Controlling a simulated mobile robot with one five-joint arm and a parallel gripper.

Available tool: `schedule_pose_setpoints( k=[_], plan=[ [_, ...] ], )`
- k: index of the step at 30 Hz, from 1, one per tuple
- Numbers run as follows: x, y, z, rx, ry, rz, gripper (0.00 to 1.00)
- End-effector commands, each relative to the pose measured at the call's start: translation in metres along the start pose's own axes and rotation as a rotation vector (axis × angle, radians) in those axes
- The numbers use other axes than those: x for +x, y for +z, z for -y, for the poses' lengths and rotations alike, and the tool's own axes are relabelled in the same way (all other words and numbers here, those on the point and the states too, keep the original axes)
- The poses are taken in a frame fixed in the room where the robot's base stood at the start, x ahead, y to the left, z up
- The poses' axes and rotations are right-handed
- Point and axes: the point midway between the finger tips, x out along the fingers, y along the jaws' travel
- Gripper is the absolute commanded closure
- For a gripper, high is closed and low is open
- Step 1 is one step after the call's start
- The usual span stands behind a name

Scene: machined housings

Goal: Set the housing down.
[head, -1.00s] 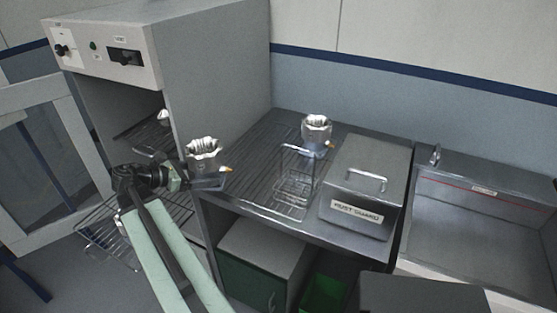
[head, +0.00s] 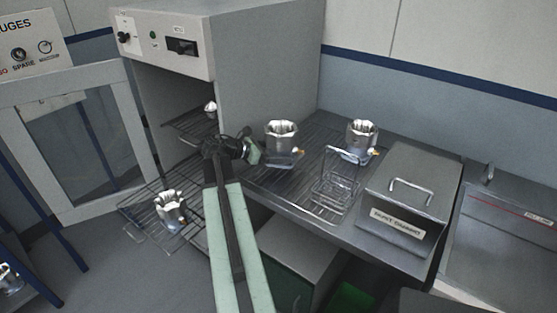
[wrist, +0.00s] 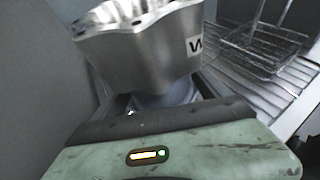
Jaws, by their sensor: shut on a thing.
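My gripper (head: 268,155) is shut on a silver housing (head: 282,133), held upright with its scalloped open rim up. In the head view it is over the left part of the ribbed metal drainboard (head: 262,183), beside the oven's side wall. I cannot tell whether its base touches the ribs. A small brass-coloured fitting shows at its lower right. In the wrist view the housing (wrist: 140,50) fills the upper middle, with a white label bearing a dark letter; its lower part is partly hidden by my gripper.
A second housing (head: 361,138) stands at the drainboard's back. A wire basket (head: 336,187) and a lidded metal "RUST GUARD" box (head: 408,200) stand to the right. The open oven (head: 175,110) is left, its pulled-out rack (head: 135,208) bearing another housing (head: 170,208). Ribs between held housing and basket look clear.

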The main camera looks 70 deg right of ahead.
Motion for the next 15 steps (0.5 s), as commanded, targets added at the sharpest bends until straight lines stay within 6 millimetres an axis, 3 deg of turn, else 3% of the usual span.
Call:
schedule_pose_setpoints(
  k=[3,6,10,15],
  plan=[
    [0.012,0.004,-0.004,0.000,-0.002,0.003,0.87],
    [0.018,-0.018,-0.003,0.000,0.001,0.003,0.87],
    [0.024,-0.032,-0.003,-0.001,0.001,0.003,0.87],
    [0.022,-0.029,-0.003,-0.001,0.001,0.003,0.87]
  ],
)
